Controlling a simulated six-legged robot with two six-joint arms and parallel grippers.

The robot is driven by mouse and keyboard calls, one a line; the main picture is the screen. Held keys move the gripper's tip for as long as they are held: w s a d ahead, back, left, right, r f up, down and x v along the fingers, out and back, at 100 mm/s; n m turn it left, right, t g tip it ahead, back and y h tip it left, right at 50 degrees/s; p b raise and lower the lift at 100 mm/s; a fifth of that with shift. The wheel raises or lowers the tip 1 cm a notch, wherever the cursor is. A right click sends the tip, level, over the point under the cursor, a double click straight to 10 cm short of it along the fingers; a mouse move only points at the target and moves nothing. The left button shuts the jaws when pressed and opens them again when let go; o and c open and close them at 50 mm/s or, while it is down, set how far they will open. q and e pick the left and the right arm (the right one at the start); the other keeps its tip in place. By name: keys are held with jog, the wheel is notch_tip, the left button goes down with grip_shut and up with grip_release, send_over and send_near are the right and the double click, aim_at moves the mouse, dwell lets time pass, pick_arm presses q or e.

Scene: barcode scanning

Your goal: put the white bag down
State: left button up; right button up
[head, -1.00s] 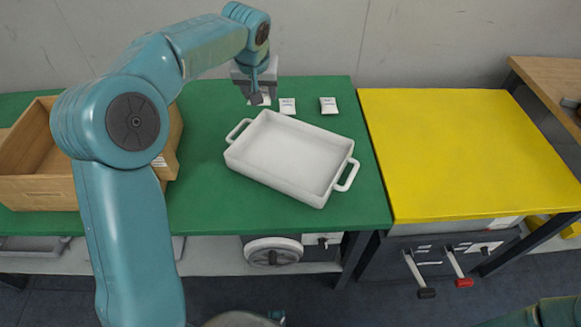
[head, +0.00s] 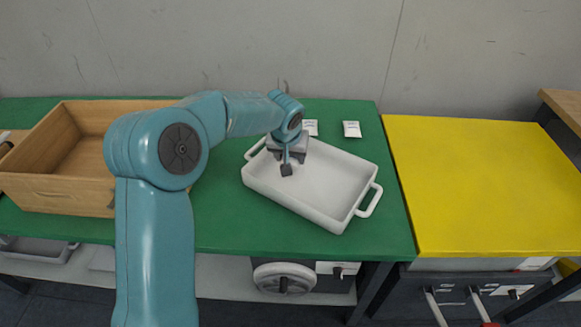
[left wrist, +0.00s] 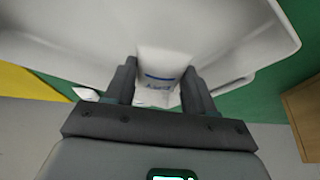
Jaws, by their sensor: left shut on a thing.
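My left gripper (head: 286,170) is over the left part of the white tray (head: 330,213) in the head view. In the left wrist view its two dark fingers (left wrist: 160,88) are shut on a white bag (left wrist: 162,65) with blue print. The tray's white wall (left wrist: 255,50) shows around and behind the bag there. I cannot tell whether the bag touches the tray floor. In the head view the held bag is hidden behind the gripper. My right gripper is out of view.
Two more white bags (head: 310,127) (head: 352,129) lie on the green table (head: 230,232) behind the tray. A wooden box (head: 60,195) stands at left. The yellow tabletop (head: 480,185) at right is clear. The tray's middle and right are empty.

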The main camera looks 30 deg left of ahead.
pick_arm(q)
notch_tip(320, 180, down, 4)
jog(key=shift+w, duration=0.1)
jog(key=shift+r, duration=0.1)
jog(key=shift+f+b, duration=0.2)
jog(key=shift+b, duration=0.2)
jog(key=o, duration=1)
jog(key=shift+d, duration=0.1)
jog(key=shift+o, duration=0.2)
jog(key=shift+r, duration=0.1)
jog(key=shift+r+p, duration=0.25)
jog(key=shift+p, duration=0.1)
jog(key=p+v, duration=0.1)
jog(key=v, duration=1)
jog(key=shift+s+r, duration=0.25)
jog(key=shift+r, duration=0.1)
